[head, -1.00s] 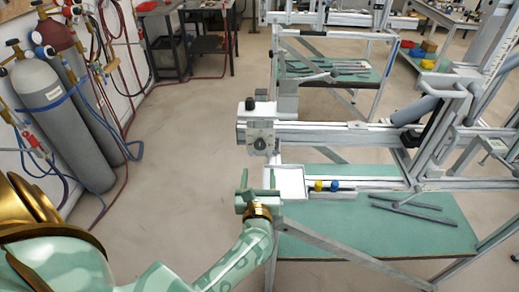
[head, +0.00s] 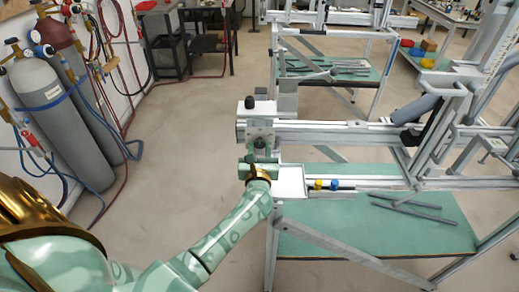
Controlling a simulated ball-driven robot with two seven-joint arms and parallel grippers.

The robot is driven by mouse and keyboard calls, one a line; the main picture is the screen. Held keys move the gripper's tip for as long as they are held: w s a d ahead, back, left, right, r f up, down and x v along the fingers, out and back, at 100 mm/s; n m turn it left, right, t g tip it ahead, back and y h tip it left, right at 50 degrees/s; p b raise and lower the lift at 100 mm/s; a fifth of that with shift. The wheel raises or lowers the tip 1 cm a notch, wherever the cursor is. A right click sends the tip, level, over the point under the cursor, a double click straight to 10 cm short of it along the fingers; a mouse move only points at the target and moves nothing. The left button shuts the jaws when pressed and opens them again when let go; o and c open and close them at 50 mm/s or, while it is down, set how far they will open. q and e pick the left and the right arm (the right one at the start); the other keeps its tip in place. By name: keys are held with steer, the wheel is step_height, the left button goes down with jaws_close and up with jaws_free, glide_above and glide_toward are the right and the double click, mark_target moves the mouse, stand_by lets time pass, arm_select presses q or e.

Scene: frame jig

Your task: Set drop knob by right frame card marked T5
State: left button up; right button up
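The near frame jig has a grey clamp block (head: 260,127) at the left end of its rail, with a small dark knob (head: 260,143) on its front. A black knob (head: 250,102) stands on top of the block. My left gripper (head: 260,154) is just in front of and below the front knob, with its fingers pointing at it. Whether the fingers touch or close on the knob cannot be told. The pale card face around the knob is partly covered, and no T5 marking is readable. My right gripper is not in view.
A white tray (head: 291,182) sits just right of my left gripper, with yellow (head: 318,184) and blue (head: 334,185) pieces beside it. Grey bars (head: 412,206) lie on the green lower shelf (head: 370,232). Gas cylinders (head: 62,122) stand at the left; the floor between is clear.

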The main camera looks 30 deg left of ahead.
arm_select(q)
steer(key=shift+c, duration=0.3)
steer(key=shift+m, duration=0.3)
steer(key=m+p, duration=0.3)
steer(key=m, duration=0.2)
steer(key=shift+r+m, duration=0.1)
steer(key=shift+m, duration=0.2)
steer(key=m+p, duration=0.1)
steer(key=m, duration=0.2)
steer(key=shift+m, duration=0.3)
steer(key=m+p, duration=0.2)
steer(key=m, duration=0.2)
steer(key=shift+s, duration=0.1)
steer(key=m+p, duration=0.2)
steer(key=m, duration=0.3)
steer(key=shift+m, duration=0.4)
steer(key=shift+m+p, duration=0.6)
steer(key=shift+m, duration=1.6)
